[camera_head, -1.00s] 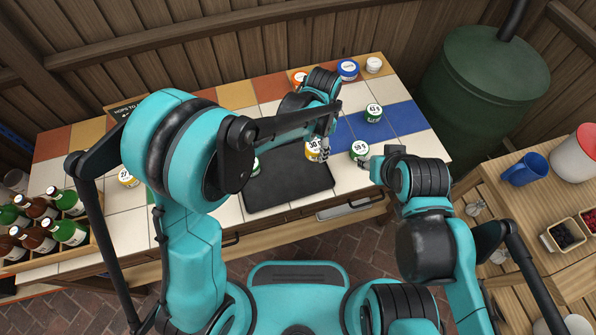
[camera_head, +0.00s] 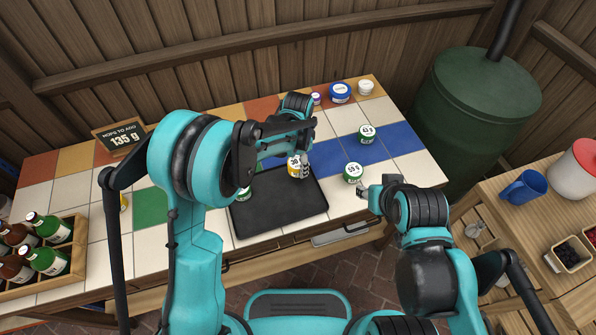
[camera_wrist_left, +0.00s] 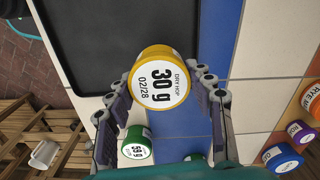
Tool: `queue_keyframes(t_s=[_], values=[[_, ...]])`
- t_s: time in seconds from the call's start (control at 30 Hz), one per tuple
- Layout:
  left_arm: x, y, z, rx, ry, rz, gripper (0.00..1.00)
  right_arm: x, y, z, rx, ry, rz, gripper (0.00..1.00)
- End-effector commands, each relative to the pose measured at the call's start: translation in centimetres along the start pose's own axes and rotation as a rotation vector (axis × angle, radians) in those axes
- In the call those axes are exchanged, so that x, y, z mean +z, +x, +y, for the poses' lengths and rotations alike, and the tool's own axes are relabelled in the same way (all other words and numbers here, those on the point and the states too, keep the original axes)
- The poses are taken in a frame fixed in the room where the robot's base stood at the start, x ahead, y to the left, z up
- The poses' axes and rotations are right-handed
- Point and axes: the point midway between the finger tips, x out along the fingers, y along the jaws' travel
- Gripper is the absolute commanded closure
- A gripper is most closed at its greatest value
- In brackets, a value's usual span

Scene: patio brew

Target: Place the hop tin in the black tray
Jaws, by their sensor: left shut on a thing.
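A yellow tin labelled "DRY HOP 30 g" (camera_wrist_left: 158,80) is between the fingers of my left gripper (camera_wrist_left: 160,100), which is shut on it. In the head view the tin (camera_head: 294,168) is at the back right edge of the black tray (camera_head: 280,222), partly hidden by the gripper (camera_head: 303,165). The tray also shows in the left wrist view (camera_wrist_left: 105,40), where the tin overlaps its edge; whether it touches is unclear. A green tin (camera_head: 244,193) is at the tray's left back, partly hidden by my arm. My right gripper (camera_head: 361,187) is beside the 59 g tin; its finger opening is unclear.
A green 59 g tin (camera_head: 353,172) stands right of the tray, and a 43 g tin (camera_head: 367,134) stands behind it. A sign (camera_head: 121,138) reads 135 g. Jars (camera_head: 340,93) line the back right. A bottle crate (camera_head: 40,255) is at left. The tray's middle is clear.

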Motion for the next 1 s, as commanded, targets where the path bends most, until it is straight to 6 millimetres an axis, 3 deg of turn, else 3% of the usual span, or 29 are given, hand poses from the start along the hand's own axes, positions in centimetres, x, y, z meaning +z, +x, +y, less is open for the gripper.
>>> queue_keyframes(t_s=[0.23, 0.63, 0.67, 0.73, 1.0], values=[[0.0, 3.6, 0.0, 0.000, 0.000, 0.000, 0.76, 1.0, 1.4, 0.0, 0.000, 0.000, 0.000, 0.60], [0.0, 4.2, 0.1, 0.000, 0.000, 0.000, 0.76, 1.2, 1.7, 0.0, 0.000, 0.000, 0.000, 0.60], [0.0, 4.2, 0.1, 0.000, 0.000, 0.000, 0.45, 1.2, 1.7, 0.0, 0.000, 0.000, 0.000, 0.60], [0.0, 4.1, 0.1, 0.000, 0.000, 0.000, 0.26, 1.1, 1.6, 0.0, 0.000, 0.000, 0.000, 0.60], [0.0, 4.1, 0.1, 0.000, 0.000, 0.000, 0.26, 1.1, 1.6, 0.0, 0.000, 0.000, 0.000, 0.60]])
